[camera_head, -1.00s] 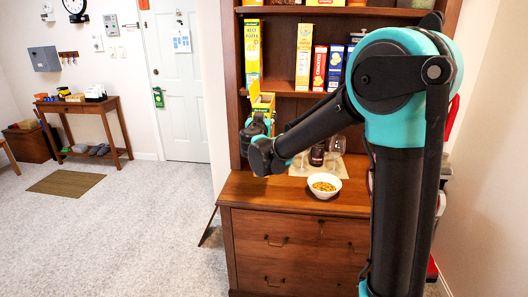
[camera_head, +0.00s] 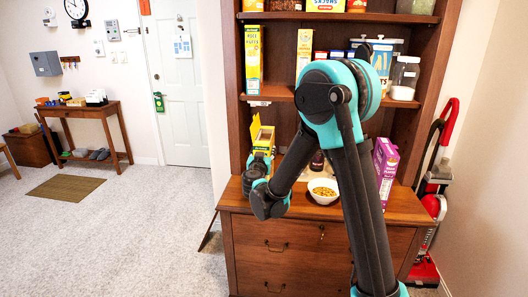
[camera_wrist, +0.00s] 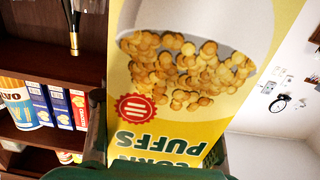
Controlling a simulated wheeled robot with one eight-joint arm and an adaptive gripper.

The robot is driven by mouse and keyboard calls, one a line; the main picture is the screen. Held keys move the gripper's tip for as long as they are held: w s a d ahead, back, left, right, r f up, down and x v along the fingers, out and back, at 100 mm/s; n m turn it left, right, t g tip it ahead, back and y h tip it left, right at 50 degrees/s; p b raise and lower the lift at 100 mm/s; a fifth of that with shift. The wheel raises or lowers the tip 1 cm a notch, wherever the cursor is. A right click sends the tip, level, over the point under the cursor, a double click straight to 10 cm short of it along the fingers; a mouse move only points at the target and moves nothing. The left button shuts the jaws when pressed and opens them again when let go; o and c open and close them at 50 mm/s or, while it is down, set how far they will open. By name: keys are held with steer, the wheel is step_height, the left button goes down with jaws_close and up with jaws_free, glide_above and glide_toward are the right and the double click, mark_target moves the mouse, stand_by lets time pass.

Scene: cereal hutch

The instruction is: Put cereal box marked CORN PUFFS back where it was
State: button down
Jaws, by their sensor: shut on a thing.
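The yellow CORN PUFFS box (camera_head: 262,139) is in my gripper (camera_head: 258,166), in front of the left side of the hutch (camera_head: 234,110) and above the counter's left part. In the wrist view, the box's front (camera_wrist: 205,100) fills the middle, with its lettering upside down and a bowl of puffs pictured on it. My gripper's green fingers (camera_wrist: 155,166) are around the box's lettered end at the bottom of that view. A shelf above holds a yellow RICE PUFFS box (camera_head: 253,58) at left and another yellow box (camera_head: 304,52), with a gap between them.
A white bowl of cereal (camera_head: 323,196) stands on the counter (camera_head: 380,209). A purple box (camera_head: 385,166) stands at the counter's right. Blue boxes, a large canister (camera_head: 380,62) and a jar (camera_head: 404,75) are on the shelf. A red vacuum (camera_head: 432,205) stands right of the hutch.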

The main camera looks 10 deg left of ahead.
steer(key=c, duration=0.6)
jaws_free()
steer(key=shift+f, duration=0.1)
